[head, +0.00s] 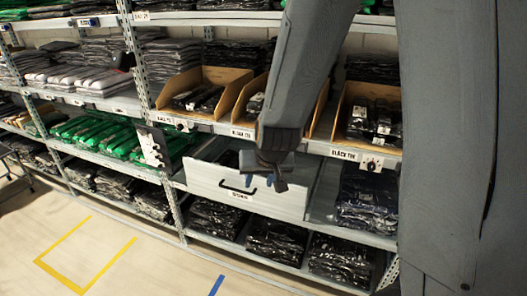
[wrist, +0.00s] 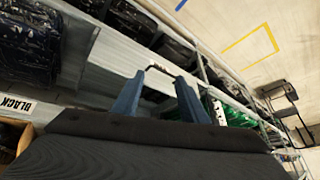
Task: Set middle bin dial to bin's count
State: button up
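Cardboard bins of black packets stand on the middle shelf. The left bin (head: 222,75) has a dial (head: 181,127) on the shelf edge below it. The middle bin (head: 246,98) is partly hidden by my arm; its dial and much of its contents are not visible. The right bin (head: 345,112) holds several packets with white labels, with a dial (head: 371,163) below. My gripper (head: 262,182) is below the middle bin, in front of a white drawer (head: 215,184). In the wrist view, my gripper (wrist: 158,77) is open, its fingers near the drawer's black handle (wrist: 160,69).
The drawer stands out from under the bin shelf. A white spotted panel (head: 152,147) juts out by the post to its left. Shelves hold green packs (head: 100,135) and black packs (head: 275,240). The floor (head: 140,270) in front is clear, with yellow and blue tape.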

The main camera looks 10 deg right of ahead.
jog(key=w+f+m+t+h+b, duration=0.1)
jog(key=w+f+m+t+h, duration=0.15)
jog(key=w, duration=0.55)
jog(key=w+f+m+t+h, duration=0.1)
jog(key=w+t+h, duration=0.25)
jog(key=w, duration=0.35)
jog(key=w+d+r+m+t+h+p, duration=0.1)
jog(key=w+d+t+h, duration=0.1)
jog(key=w+d+h, duration=0.3)
jog(key=shift+t, duration=0.3)
jog(key=shift+r, duration=0.1)
grip_shut()
